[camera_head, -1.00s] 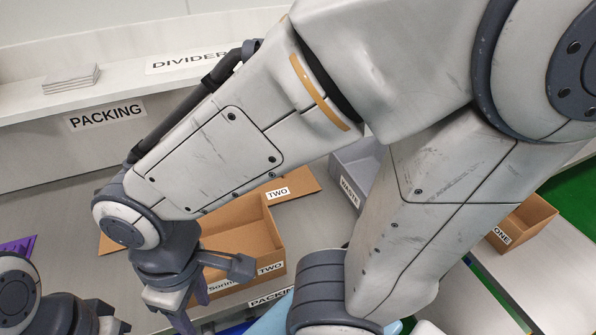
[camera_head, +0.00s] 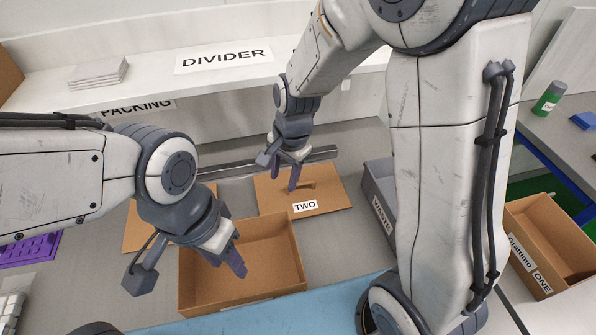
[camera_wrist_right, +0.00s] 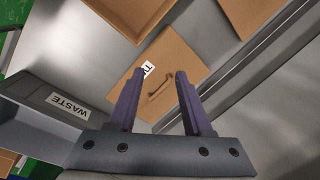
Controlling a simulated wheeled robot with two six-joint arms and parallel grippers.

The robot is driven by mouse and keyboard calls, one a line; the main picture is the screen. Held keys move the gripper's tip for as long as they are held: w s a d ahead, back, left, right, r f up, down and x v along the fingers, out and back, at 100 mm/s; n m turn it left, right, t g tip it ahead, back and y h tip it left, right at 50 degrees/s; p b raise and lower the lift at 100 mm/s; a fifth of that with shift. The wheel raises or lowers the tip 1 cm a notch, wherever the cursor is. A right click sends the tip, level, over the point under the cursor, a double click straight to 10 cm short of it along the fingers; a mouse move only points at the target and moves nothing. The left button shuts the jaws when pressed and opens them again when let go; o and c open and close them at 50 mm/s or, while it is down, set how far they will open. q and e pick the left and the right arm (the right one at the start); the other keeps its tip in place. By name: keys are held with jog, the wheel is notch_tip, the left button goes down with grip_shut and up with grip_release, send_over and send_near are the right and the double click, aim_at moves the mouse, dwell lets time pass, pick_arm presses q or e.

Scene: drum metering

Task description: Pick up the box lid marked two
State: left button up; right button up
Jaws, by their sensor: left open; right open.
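The box lid marked TWO (camera_head: 328,195) is a flat brown board with a small raised handle, lying on the grey table behind the open box (camera_head: 286,262). It also shows in the right wrist view (camera_wrist_right: 185,62), with its handle between and beyond the fingertips. My right gripper (camera_head: 283,181) is open and empty above the lid, close to the handle; contact cannot be told. In the right wrist view its two purple fingers (camera_wrist_right: 156,78) stand apart. My left gripper (camera_head: 222,268) is open over the open brown box, and its fingers hide part of the box interior.
A grey WASTE bin (camera_head: 377,205) stands right of the lid. Another brown board (camera_head: 140,232) lies left of the box. A box marked Grattimo ONE (camera_head: 550,240) is at the right. A raised ledge with a DIVIDER label (camera_head: 222,60) runs behind.

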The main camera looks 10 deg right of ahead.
jog(key=w+d+f+m+p, duration=0.1)
jog(key=w+d+f+m, duration=0.3)
jog(key=w+d+m, duration=0.35)
jog(key=p, duration=0.1)
send_over(301, 183)
jog(key=s, duration=0.1)
jog(key=shift+m+t, duration=0.3)
jog(key=shift+m, duration=0.15)
jog(key=f, duration=0.6)
jog(key=shift+d+f, duration=0.2)
jog(key=shift+f, duration=0.05)
jog(key=f, duration=0.2)
jog(key=w+f, duration=0.1)
jog(key=f, duration=0.1)
jog(key=shift+a+f, duration=0.15)
jog(key=shift+a, duration=0.05)
pick_arm(q)
notch_tip(301, 183, up, 3)
jog(key=shift+d+r, duration=0.1)
pick_arm(e)
grip_shut()
